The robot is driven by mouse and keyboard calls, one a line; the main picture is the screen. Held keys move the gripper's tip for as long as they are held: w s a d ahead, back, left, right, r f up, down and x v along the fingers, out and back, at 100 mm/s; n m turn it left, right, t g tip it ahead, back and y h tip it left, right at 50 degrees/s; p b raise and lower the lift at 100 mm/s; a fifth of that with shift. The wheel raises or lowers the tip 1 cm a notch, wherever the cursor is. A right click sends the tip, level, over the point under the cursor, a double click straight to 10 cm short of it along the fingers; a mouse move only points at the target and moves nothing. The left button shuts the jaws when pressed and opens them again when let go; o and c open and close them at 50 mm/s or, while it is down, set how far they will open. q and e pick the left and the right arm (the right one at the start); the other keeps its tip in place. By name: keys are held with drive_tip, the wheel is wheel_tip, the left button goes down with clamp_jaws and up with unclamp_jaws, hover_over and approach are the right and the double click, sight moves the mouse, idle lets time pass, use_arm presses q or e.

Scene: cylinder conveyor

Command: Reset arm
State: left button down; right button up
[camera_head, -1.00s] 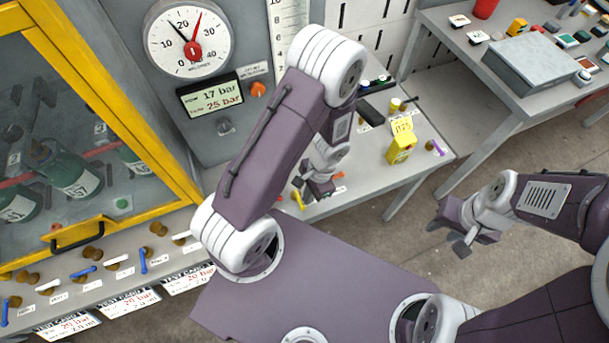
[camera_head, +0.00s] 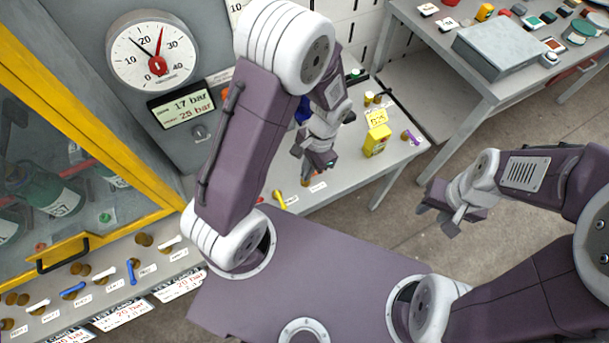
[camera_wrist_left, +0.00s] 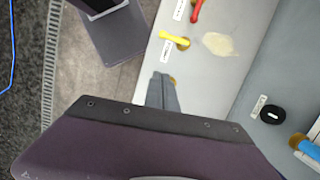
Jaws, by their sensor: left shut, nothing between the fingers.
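My left gripper (camera_head: 316,168) hangs below the raised left arm, in front of the grey bench (camera_head: 350,178). In the left wrist view its fingers (camera_wrist_left: 161,88) are together with nothing between them, over bare grey bench surface, apart from the yellow lever (camera_wrist_left: 176,40). My right gripper (camera_head: 448,207) is at the right over open floor, holding nothing that I can see. Its jaw opening is too unclear to judge.
A yellow-framed cabinet (camera_head: 120,160) and pressure gauge (camera_head: 150,55) stand at the left. A yellow box (camera_head: 376,141) and small parts are on the bench. A grey case (camera_head: 508,45) lies on the table behind. Floor between bench and right arm is clear.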

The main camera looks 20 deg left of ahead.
use_arm(q)
drive_tip(key=s+a+r+n+t+h, duration=0.1)
drive_tip(key=s+a+r+n+t, duration=0.2)
drive_tip(key=r+n, duration=0.4)
drive_tip(key=shift+a+r+h, duration=0.3)
drive_tip(key=shift+a+r, duration=0.05)
drive_tip(key=shift+r, duration=0.25)
idle(0.4)
drive_tip(key=shift+w, duration=0.15)
